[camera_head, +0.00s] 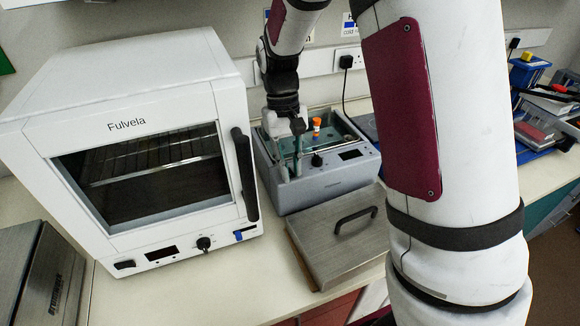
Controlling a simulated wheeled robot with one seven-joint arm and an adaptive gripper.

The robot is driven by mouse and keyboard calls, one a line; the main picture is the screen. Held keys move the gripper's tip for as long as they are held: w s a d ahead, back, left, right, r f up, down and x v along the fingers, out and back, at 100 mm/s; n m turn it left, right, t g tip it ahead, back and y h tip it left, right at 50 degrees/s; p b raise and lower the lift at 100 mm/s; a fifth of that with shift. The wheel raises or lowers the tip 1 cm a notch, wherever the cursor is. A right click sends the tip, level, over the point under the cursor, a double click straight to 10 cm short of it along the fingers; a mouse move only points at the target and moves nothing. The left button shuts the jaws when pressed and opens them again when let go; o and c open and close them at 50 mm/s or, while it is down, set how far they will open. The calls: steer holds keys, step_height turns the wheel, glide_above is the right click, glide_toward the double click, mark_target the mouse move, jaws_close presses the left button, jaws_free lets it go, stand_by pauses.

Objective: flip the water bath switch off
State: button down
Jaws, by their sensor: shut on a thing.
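A tube with an orange cap (316,124) stands upright in the bath. My gripper (296,158) points down over the bath's left front part, left of the knob. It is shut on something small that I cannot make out. The water bath switch is not clearly visible; my gripper covers the left part of the panel.
A white oven marked Fulvela (190,236) stands close on the left. A steel lid with a handle (330,240) lies in front of the bath. A wall socket with a black plug (346,62) is behind. Blue racks and trays are at the right.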

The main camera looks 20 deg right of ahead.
steer(key=c, duration=1.5)
jaws_free()
steer(key=shift+r, duration=0.1)
steer(key=v, duration=1.2)
